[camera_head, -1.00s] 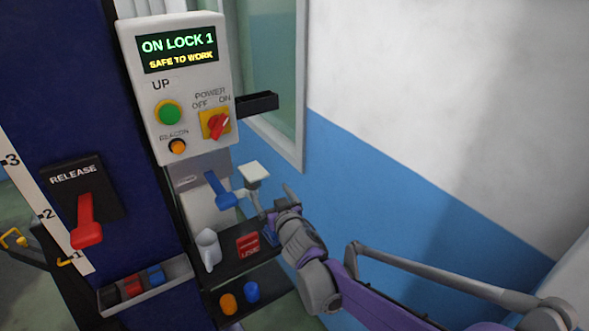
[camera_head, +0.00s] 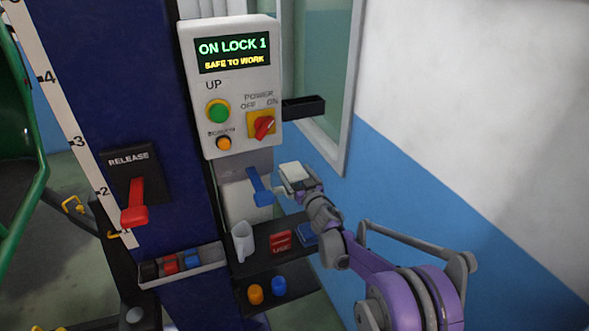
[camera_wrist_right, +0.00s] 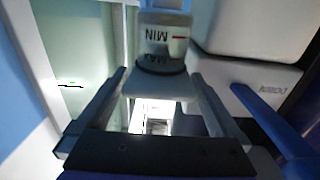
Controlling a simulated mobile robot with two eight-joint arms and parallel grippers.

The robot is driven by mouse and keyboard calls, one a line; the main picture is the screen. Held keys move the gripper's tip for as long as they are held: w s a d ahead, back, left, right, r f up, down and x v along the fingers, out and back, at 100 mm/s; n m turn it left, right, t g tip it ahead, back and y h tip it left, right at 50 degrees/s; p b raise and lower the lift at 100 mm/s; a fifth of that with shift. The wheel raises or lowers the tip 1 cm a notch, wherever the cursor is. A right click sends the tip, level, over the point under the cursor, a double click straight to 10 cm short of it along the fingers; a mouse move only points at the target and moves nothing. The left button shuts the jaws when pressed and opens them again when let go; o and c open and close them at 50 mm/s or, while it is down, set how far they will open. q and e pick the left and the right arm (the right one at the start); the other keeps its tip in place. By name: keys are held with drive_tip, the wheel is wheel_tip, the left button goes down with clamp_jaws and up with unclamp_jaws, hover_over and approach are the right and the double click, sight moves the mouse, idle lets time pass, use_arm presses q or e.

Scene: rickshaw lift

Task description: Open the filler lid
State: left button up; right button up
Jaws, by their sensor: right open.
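The pale square filler lid (camera_head: 296,174) shows in the head view beside the blue lever, under the control box. My right gripper (camera_head: 305,186) is right at it, partly covering it. In the right wrist view my right gripper (camera_wrist_right: 160,78) is open, with its two fingers apart. A pale flat plate (camera_wrist_right: 163,86), which looks like the lid, lies between the fingertips. Beyond it stands a clear reservoir (camera_wrist_right: 165,38) with MIN and MAX marks and a dark collar. I cannot tell whether the fingers touch the plate. My left gripper is in neither view.
The blue lever (camera_head: 260,188) is just left of the gripper. The control box (camera_head: 231,88) reads ON LOCK 1, SAFE TO WORK. Below, a shelf (camera_head: 258,262) holds a white jug (camera_head: 243,242) and a red item (camera_head: 280,241). A red release lever (camera_head: 135,205) is left.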

drive_tip(key=shift+w+a, duration=0.2)
drive_tip(key=shift+w, duration=0.35)
clamp_jaws()
